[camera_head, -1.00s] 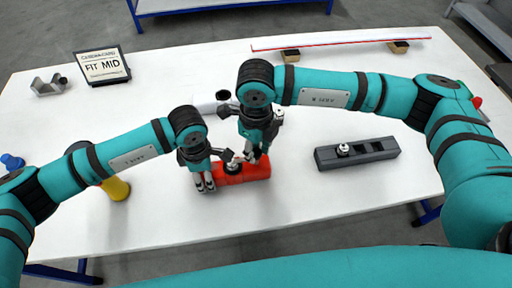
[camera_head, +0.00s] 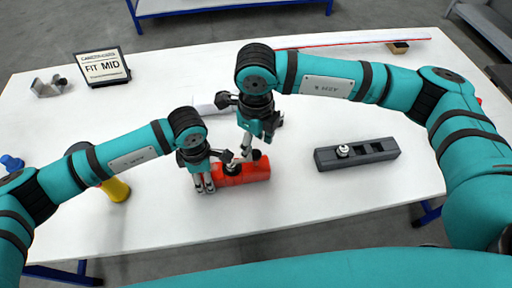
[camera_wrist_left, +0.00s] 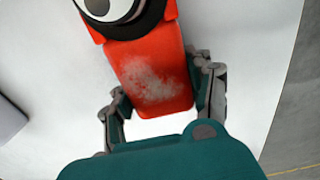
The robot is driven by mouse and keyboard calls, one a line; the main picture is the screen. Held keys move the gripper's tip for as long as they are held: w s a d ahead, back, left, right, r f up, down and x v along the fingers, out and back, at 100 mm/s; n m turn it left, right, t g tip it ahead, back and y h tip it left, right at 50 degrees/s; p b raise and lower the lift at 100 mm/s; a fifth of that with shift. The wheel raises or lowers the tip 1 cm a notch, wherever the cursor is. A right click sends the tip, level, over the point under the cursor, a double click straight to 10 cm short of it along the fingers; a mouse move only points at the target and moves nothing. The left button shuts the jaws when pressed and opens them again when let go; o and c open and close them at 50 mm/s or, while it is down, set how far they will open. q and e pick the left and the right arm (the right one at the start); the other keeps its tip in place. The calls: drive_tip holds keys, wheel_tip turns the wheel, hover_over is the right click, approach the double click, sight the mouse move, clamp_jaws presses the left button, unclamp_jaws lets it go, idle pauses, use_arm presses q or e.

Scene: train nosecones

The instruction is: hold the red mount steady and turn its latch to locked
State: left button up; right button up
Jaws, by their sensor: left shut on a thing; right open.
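The red mount (camera_head: 257,172) lies on the white table in front of me. In the left wrist view the mount (camera_wrist_left: 150,80) runs up between the fingers, with a round black and white part (camera_wrist_left: 108,10) at the top edge, cut off by the frame. My left gripper (camera_head: 206,187) is shut on the mount's left end; it also shows in the left wrist view (camera_wrist_left: 158,110). My right gripper (camera_head: 250,155) is open just above the mount, near the dark round part (camera_head: 232,168) on its top. The latch's position cannot be told.
A dark grey block with sockets (camera_head: 357,153) holds a small white-topped part (camera_head: 343,150) on the right. A yellow object (camera_head: 117,189) stands at left. A sign (camera_head: 102,66) and a grey metal bracket (camera_head: 48,87) are at the back left. The front table strip is clear.

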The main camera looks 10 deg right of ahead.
sight(256, 153)
wheel_tip(256, 153, up, 9)
drive_tip(key=shift+f, duration=0.15)
idle(0.4)
use_arm(q)
drive_tip(key=o, duration=1.3)
drive_tip(key=shift+o, duration=0.2)
